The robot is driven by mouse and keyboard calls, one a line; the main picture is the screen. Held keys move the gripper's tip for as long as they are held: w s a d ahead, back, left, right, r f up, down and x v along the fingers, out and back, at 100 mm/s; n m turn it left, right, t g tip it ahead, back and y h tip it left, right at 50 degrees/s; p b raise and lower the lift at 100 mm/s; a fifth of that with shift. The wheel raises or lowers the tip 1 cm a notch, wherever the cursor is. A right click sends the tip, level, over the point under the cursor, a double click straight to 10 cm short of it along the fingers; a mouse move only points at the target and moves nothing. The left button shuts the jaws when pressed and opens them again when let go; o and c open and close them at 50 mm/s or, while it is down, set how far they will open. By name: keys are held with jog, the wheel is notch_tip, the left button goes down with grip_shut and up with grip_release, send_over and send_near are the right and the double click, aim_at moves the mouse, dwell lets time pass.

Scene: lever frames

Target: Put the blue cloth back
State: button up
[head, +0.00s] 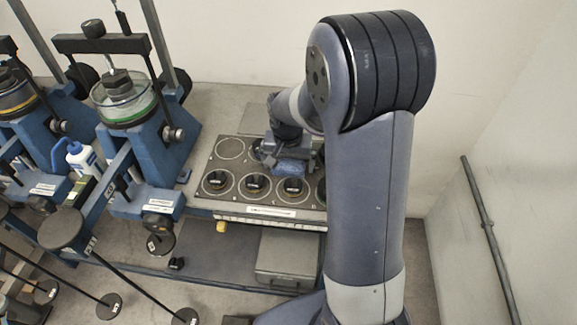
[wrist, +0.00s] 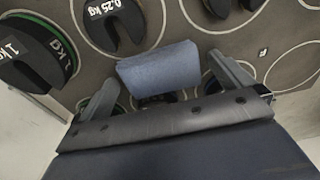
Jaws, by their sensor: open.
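The blue cloth (wrist: 158,68) looks like a small folded block in the wrist view. It lies between the two fingers of my gripper (wrist: 162,72), with a gap showing on each side. In the head view the blue cloth (head: 292,168) shows just below my gripper (head: 281,152), over the grey board (head: 234,195) with round marked places. My gripper is open. I cannot tell whether the cloth rests on the board or on a weight; dark weight parts show under its near edge.
Slotted black weights (head: 256,184) sit in circles on the board; a 0.25 kg weight (wrist: 112,22) and a 1 kg weight (wrist: 30,55) are close by. Blue lever frames (head: 150,150) and a white-and-blue bottle (head: 80,155) stand left. A grey case (head: 286,258) lies below.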

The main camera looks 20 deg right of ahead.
jog(key=shift+c, duration=0.2)
jog(key=c, duration=1)
